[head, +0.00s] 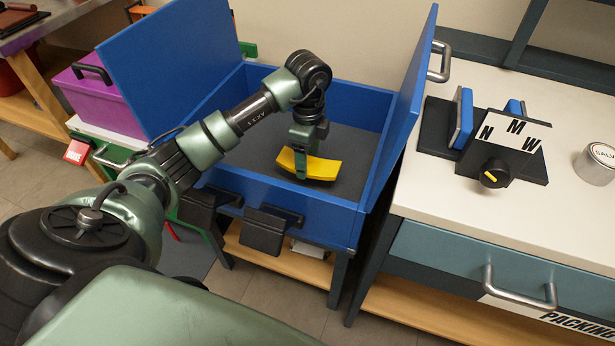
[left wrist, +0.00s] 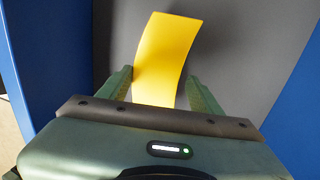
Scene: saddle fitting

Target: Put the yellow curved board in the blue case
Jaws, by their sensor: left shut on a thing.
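The yellow curved board (head: 322,168) is inside the open blue case (head: 330,222), over its dark grey floor. My left gripper (head: 302,168) reaches down into the case and is shut on the board near its middle. In the left wrist view the board (left wrist: 168,50) extends ahead from between the fingers of the left gripper (left wrist: 160,88). I cannot tell whether the board touches the case floor. The board's near part is hidden by the gripper body in the wrist view. My right gripper is not in view.
The case's blue lid panels (head: 172,68) stand open at left and right. A white bench (head: 455,190) at right carries a black fixture with a knob (head: 495,173) and a round tin (head: 597,163). A purple box (head: 103,100) is at left.

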